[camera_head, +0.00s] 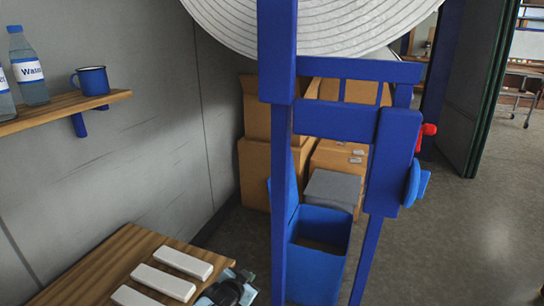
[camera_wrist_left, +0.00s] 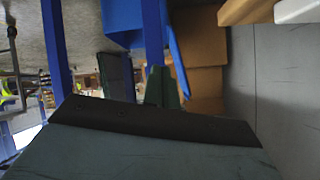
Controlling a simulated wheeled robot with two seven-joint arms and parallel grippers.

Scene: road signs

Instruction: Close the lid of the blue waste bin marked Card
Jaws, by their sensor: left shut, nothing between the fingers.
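The blue waste bin (camera_head: 318,265) stands on the floor behind a blue frame, with its mouth open. Its blue lid (camera_head: 293,196) stands raised at the back left of the mouth, partly hidden by a frame post. No Card marking is readable. In the left wrist view, turned over, the bin (camera_wrist_left: 122,22) is at the top and the raised lid (camera_wrist_left: 178,60) beside it. My left gripper (camera_head: 236,284) is at the bottom, beside the bench and left of the bin, apart from the lid. Its fingers (camera_wrist_left: 163,88) are shut and empty. My right gripper is not in view.
The blue frame (camera_head: 391,160) with a large white roll (camera_head: 330,25) stands between me and the bin. A grey-lidded bin (camera_head: 332,188) and cardboard boxes (camera_head: 262,172) are behind. A wooden bench (camera_head: 95,268) with white blocks (camera_head: 185,262) is left. Floor at right is clear.

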